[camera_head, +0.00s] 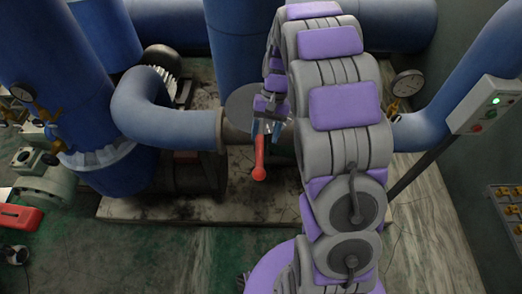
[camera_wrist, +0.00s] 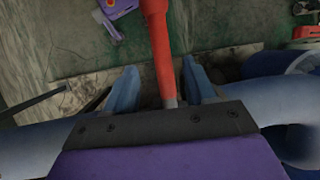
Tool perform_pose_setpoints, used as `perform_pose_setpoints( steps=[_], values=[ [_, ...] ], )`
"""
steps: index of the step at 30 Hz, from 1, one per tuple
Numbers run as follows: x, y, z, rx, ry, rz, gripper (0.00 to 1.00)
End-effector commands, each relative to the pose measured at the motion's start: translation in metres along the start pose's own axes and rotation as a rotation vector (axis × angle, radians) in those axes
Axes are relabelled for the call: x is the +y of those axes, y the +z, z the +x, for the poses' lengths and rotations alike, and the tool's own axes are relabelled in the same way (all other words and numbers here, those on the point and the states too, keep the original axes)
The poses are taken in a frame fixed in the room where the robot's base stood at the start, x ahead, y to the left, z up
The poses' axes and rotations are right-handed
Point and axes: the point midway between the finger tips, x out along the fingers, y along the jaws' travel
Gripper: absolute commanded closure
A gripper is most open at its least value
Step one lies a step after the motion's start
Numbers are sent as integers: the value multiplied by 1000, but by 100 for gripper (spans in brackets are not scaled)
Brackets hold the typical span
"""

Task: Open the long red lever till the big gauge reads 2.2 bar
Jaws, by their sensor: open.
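The long red lever (camera_head: 260,160) is at the middle of the head view, on a pipe between blue pipes. In the wrist view the lever (camera_wrist: 157,45) runs from the top edge down between my fingers. My gripper (camera_wrist: 158,84) is open, with one blue finger on each side of the lever and a visible gap on both sides. In the head view my gripper (camera_head: 266,128) is at the lever's upper end.
Blue pipes (camera_head: 165,117) and tanks fill the back and left. A control box (camera_head: 490,108) with a green light stands at right. A smaller gauge (camera_head: 23,92) is at far left, above a red toolbox (camera_head: 20,217). The front floor is mostly clear.

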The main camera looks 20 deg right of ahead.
Motion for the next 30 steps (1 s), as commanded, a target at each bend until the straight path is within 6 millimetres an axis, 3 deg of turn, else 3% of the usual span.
perform_pose_setpoints(
  steps=[6,12,23,30],
  values=[
    [0,1,40,-2,1,1,45],
    [-1,0,59,1,-1,0,45],
    [0,0,64,3,-1,0,45],
    [0,0,64,3,0,0,66]
  ],
)
